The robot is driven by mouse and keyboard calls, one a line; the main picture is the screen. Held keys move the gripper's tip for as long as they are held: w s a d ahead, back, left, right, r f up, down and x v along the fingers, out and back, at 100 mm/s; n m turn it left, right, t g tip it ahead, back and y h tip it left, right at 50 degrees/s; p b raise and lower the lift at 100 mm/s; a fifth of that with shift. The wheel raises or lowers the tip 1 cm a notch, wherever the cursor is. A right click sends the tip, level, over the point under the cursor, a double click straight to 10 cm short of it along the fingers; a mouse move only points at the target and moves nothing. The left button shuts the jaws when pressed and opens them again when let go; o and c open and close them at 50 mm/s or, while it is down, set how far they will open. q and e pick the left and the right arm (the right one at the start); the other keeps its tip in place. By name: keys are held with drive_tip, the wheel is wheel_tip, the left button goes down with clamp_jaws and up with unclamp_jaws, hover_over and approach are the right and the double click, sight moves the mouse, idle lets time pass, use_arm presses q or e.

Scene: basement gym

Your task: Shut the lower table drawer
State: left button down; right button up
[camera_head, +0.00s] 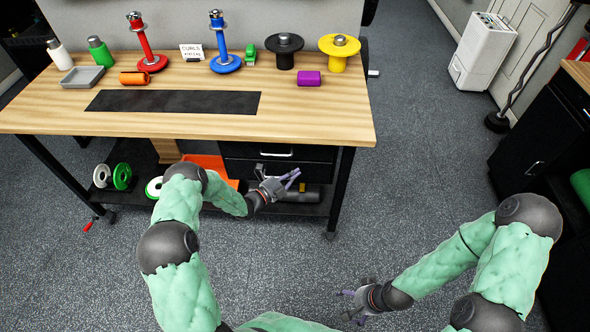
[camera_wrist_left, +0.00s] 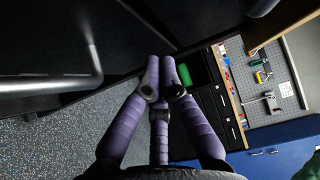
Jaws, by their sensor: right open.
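The lower table drawer (camera_head: 318,173) is the black front under the upper drawer (camera_head: 235,152) of the table's drawer unit. How far it stands out is hard to tell. My left gripper (camera_head: 292,178) is in front of it, its purple fingers pointing right across the drawer front, and hides part of it. In the left wrist view two fingertips of that gripper (camera_wrist_left: 160,63) lie close together with nothing seen between them; how far the third finger is spread is unclear. A pale bar handle (camera_wrist_left: 95,62) on a dark front shows at left. My right gripper (camera_head: 352,300) is open and empty, low above the floor.
The wooden table (camera_head: 310,120) holds bottles, a tray (camera_head: 82,77), coloured stands and a black mat (camera_head: 172,102). An orange bin (camera_head: 208,163) and weight discs (camera_head: 122,176) are on the shelf beneath. A black cabinet (camera_head: 535,150) stands right. The floor (camera_head: 420,150) between is clear.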

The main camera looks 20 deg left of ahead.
use_arm(q)
drive_tip(key=d+p+v, duration=0.1)
drive_tip(key=p+v, duration=0.2)
drive_tip(key=v, duration=0.8)
drive_tip(key=shift+s, duration=0.25)
